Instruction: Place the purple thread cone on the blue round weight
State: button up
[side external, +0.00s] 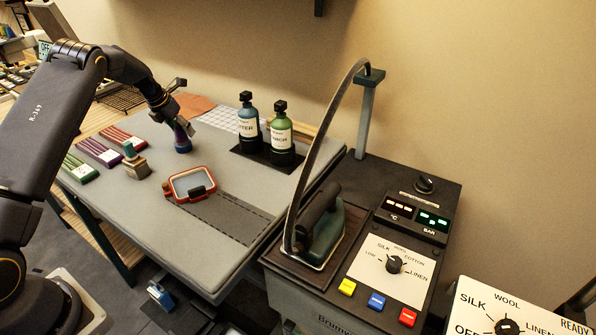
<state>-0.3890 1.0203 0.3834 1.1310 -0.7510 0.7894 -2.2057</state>
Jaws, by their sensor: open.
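The purple thread cone (180,129) is just below my gripper, near the back of the grey padded table. The blue round weight (184,148) is directly under the cone, and the cone appears to stand on it roughly upright. From this view I cannot tell whether the two are touching. My gripper (171,112) is open and reaches down at the top of the cone. Its fingers partly hide the cone's upper end, and I cannot tell whether they touch it.
A teal-topped beige piece (134,161) stands to the left, near bundles of coloured strips (99,152). A red-framed pad (190,185) lies in front. The table between is clear.

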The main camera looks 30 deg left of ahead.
jog(key=shift+r, duration=0.1)
jog(key=v, duration=1.2)
jog(key=s+d+r+m+h, duration=0.1)
jog(key=s+d+r+m, duration=0.45)
jog(key=d+m, duration=0.35)
jog(key=s+d+r+m, duration=0.5)
jog(key=d+r+m, duration=0.25)
jog(key=d, duration=0.35)
jog(key=s+d+f+m, duration=0.1)
jog(key=s+d+m, duration=0.2)
jog(key=s+m, duration=0.3)
jog(key=s+d+m, duration=0.4)
jog(key=s+m, duration=0.3)
jog(key=s+d+f+m+t, duration=0.1)
jog(key=s+d+m, duration=0.2)
jog(key=s+m, duration=0.3)
jog(key=shift+s+d+f+m+y, duration=0.2)
jog(key=shift+d+f+m+y, duration=0.2)
jog(key=shift+m, duration=0.35)
